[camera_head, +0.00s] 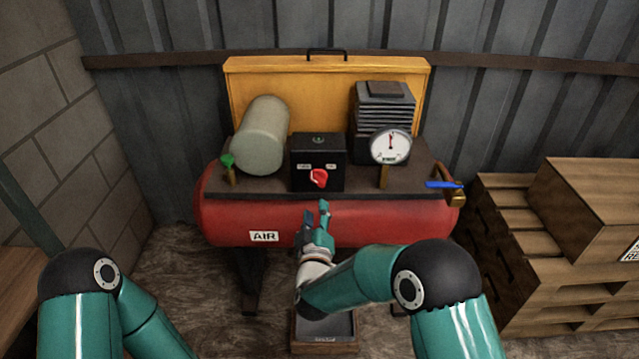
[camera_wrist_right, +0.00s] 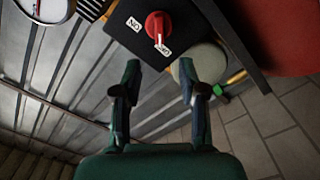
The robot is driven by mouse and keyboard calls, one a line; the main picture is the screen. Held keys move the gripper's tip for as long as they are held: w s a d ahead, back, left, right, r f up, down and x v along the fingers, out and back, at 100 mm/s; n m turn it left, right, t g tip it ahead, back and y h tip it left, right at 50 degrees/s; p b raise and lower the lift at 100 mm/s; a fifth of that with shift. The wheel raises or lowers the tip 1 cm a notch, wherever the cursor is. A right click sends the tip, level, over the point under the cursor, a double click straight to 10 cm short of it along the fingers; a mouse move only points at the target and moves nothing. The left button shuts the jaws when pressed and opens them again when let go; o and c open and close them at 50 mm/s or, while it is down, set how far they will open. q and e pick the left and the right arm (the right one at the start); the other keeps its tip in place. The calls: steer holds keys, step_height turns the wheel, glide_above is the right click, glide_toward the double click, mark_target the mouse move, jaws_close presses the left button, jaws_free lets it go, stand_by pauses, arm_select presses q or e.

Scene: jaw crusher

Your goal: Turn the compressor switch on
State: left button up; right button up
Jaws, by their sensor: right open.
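The compressor switch is a red rotary knob (camera_head: 319,178) on the front of a black box (camera_head: 318,150) above the red tank. In the right wrist view the knob (camera_wrist_right: 157,26) sits just beyond the fingertips, with a small white label on either side. A pale mark on the knob points towards the lower label (camera_wrist_right: 163,49); its text is too small to read surely. My right gripper (camera_head: 316,216) is open and empty, below and in front of the knob, not touching it. Its spread fingers show in the wrist view (camera_wrist_right: 160,80). My left gripper is out of view.
A white-faced gauge (camera_head: 390,146) and a blue-handled valve (camera_head: 443,185) stand right of the box. A pale cylinder (camera_head: 262,136) and green valve (camera_head: 227,160) are left. The red tank (camera_head: 340,222) lies below. Wooden crates (camera_head: 590,215) stand at the right.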

mark_target(317, 183)
steer(key=w, duration=1.2)
